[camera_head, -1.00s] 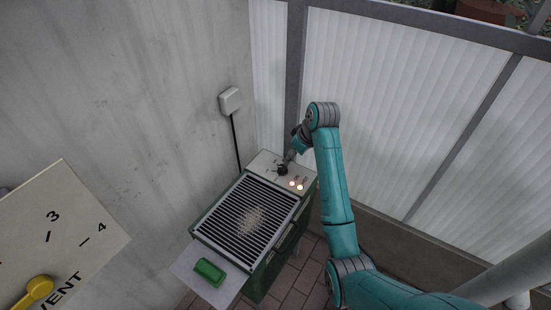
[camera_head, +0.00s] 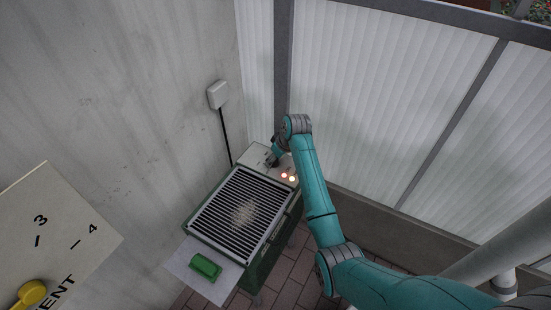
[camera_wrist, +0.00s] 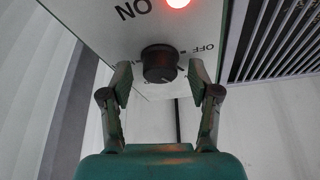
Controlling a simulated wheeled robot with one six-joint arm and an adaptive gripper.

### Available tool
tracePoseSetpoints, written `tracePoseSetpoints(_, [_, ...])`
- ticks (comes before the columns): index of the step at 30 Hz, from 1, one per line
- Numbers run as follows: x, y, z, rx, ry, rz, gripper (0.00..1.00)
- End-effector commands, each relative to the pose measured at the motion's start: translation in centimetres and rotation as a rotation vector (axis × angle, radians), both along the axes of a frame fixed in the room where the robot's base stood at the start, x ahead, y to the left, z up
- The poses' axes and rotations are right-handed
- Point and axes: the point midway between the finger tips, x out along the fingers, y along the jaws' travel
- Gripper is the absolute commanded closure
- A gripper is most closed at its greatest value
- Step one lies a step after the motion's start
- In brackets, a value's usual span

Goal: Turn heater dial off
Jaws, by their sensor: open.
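The heater dial (camera_wrist: 159,63) is a round black knob on the pale panel (camera_wrist: 215,18) of the heater, seen in the wrist view with "ON" and "OFF" printed near it. My gripper (camera_wrist: 160,82) is open, with one finger on each side of the dial and visible gaps between. In the head view my gripper (camera_head: 273,158) is at the back of the grill-topped heater (camera_head: 240,212), over its panel, and hides the dial there. A red light (camera_wrist: 177,2) glows on the panel, and two lights (camera_head: 288,177) glow in the head view.
A green block (camera_head: 205,266) lies on the white shelf (camera_head: 222,289) at the heater's front. A wall box (camera_head: 218,95) with a dark cable is behind it. A panel with a yellow knob (camera_head: 30,294) is at lower left. A grey wall and white fence close in the heater.

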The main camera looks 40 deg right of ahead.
Motion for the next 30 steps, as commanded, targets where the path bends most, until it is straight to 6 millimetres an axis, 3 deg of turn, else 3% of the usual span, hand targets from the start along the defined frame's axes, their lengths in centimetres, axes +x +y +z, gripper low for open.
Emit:
tracePoseSetpoints(7, [0.04, 0.00, -0.05, 0.000, 0.000, 0.000, 0.39])
tracePoseSetpoints(15, [0.03, 0.00, -0.03, 0.000, 0.000, 0.000, 0.98])
tracePoseSetpoints(30, [0.05, -0.14, -0.02, 0.000, 0.001, 0.126, 0.98])
